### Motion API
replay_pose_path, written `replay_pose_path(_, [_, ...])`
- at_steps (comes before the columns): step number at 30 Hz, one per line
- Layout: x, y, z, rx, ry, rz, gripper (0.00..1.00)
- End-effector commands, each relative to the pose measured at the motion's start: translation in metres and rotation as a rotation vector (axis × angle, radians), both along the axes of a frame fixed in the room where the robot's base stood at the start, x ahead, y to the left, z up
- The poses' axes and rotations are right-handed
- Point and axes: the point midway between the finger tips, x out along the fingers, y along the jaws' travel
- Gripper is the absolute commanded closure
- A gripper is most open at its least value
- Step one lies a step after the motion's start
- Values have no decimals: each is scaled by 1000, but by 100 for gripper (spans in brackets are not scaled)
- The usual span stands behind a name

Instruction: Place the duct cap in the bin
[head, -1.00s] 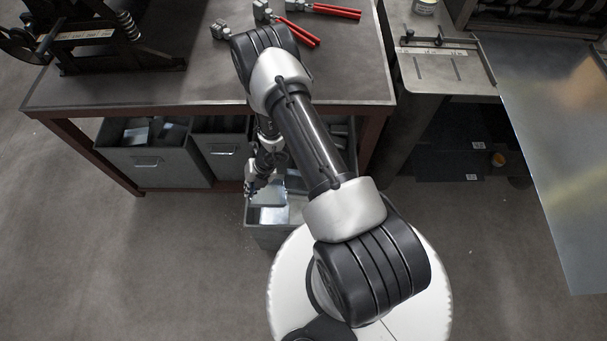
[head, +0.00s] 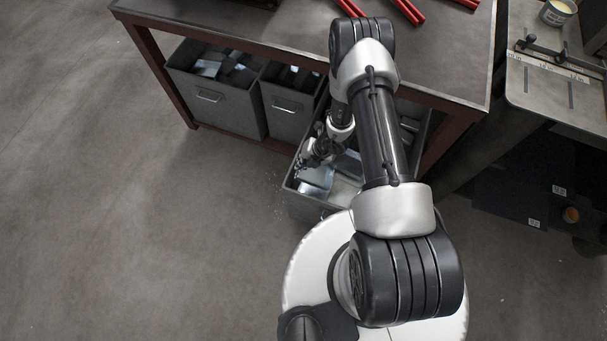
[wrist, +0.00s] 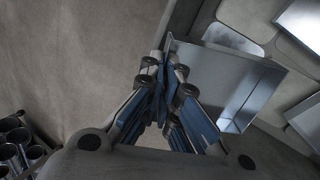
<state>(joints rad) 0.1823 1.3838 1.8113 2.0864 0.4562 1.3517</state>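The duct cap (wrist: 228,82) is a shiny folded sheet-metal piece with a raised edge, right of my fingers in the wrist view. My gripper (wrist: 165,64) has its blue-padded fingers brought together at the tips, on the cap's near edge. In the head view, my gripper (head: 314,156) is low over the open grey bin (head: 305,203) in front of the bench. Bright sheet metal (head: 316,180) shows just below the gripper there. My arm hides part of the bin, and I cannot tell whether the cap touches anything inside.
Two grey bins (head: 215,102) (head: 290,109) with metal pieces stand under the bench (head: 290,40). Red-handled tools (head: 408,10) lie on the bench top. A bench leg (head: 160,70) stands at left. The floor (head: 120,230) at left is clear.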

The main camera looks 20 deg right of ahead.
Motion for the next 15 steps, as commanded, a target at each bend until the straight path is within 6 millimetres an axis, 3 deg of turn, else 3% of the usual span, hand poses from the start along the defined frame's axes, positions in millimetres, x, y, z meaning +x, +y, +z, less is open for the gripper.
replay_pose_path(1, [-1, 0, -19, 0, 1, 0, 100])
replay_pose_path(4, [0, 0, -38, 0, 0, 0, 100])
replay_pose_path(15, [0, 0, -72, 0, 0, 1, 100])
